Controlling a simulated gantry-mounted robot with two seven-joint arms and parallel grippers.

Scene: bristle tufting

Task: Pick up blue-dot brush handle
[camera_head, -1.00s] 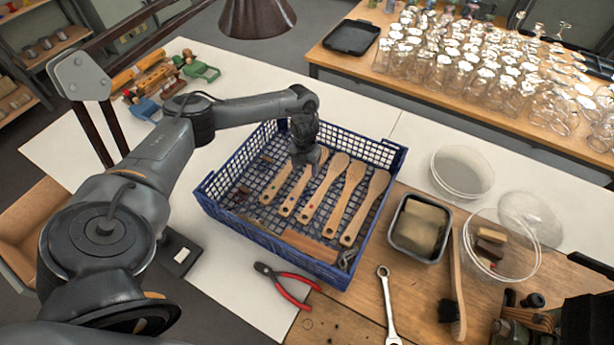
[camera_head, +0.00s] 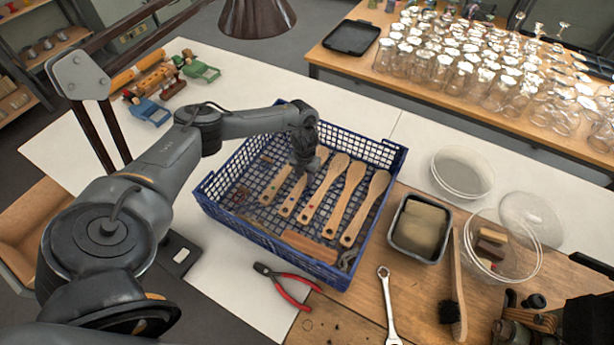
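Several wooden brush handles lie side by side in a blue plastic crate (camera_head: 214,212), with small coloured dots near their lower ends. The leftmost handle (camera_head: 273,188) seems to have a green dot. The second from the left (camera_head: 289,206) seems to carry the blue dot, though the dots are very small. My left gripper (camera_head: 304,168) points down into the crate, over the upper part of that second handle and hiding it. I cannot see its fingertips clearly or tell whether it touches the handle.
Red-handled pliers (camera_head: 288,285), a wrench (camera_head: 387,305), a metal tin (camera_head: 419,228) and a long brush (camera_head: 455,285) lie in front and right of the crate. Clear round dishes (camera_head: 462,172) stand at right. Many glasses (camera_head: 490,70) fill the back table. The crate walls surround the handles.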

